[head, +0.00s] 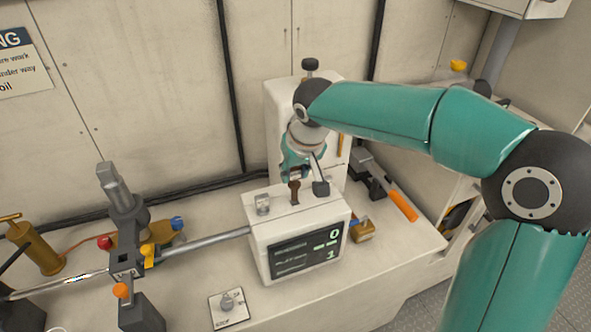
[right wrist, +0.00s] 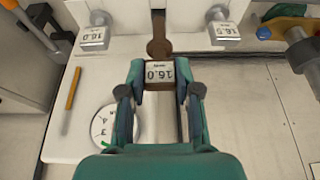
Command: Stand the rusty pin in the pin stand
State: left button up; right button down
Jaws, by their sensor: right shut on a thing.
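The rusty pin (head: 295,192) is brown and stands out between two grey metal pieces in the head view. In the right wrist view, the rusty pin (right wrist: 158,48) shows a rounded brown part and a "16.0" label between the fingers. My right gripper (head: 294,176) is shut on it, over the white box with a display (head: 280,224), which I take for the pin stand. The gripper also shows in the right wrist view (right wrist: 160,85). I cannot tell whether the pin's lower end touches the box or sits in it. My left gripper is not in view.
Grey pieces, left (head: 262,204) and right (head: 321,187), flank the pin. A tall white panel (head: 279,115) stands behind. An orange-handled tool (head: 401,204) lies right; a grey mechanism with a steel rod (head: 205,241) stands left.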

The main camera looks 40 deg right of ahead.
aim_at(297, 187)
jog(key=shift+f+b, duration=0.6)
jog(key=shift+b, duration=0.1)
dwell(1.4)
jog(key=shift+f+b, duration=1.75)
jog(key=shift+f, duration=0.2)
dwell(0.6)
dwell(0.4)
jog(key=c, duration=0.7)
grip_release()
jog(key=shift+s, duration=0.1)
jog(key=v, duration=1.2)
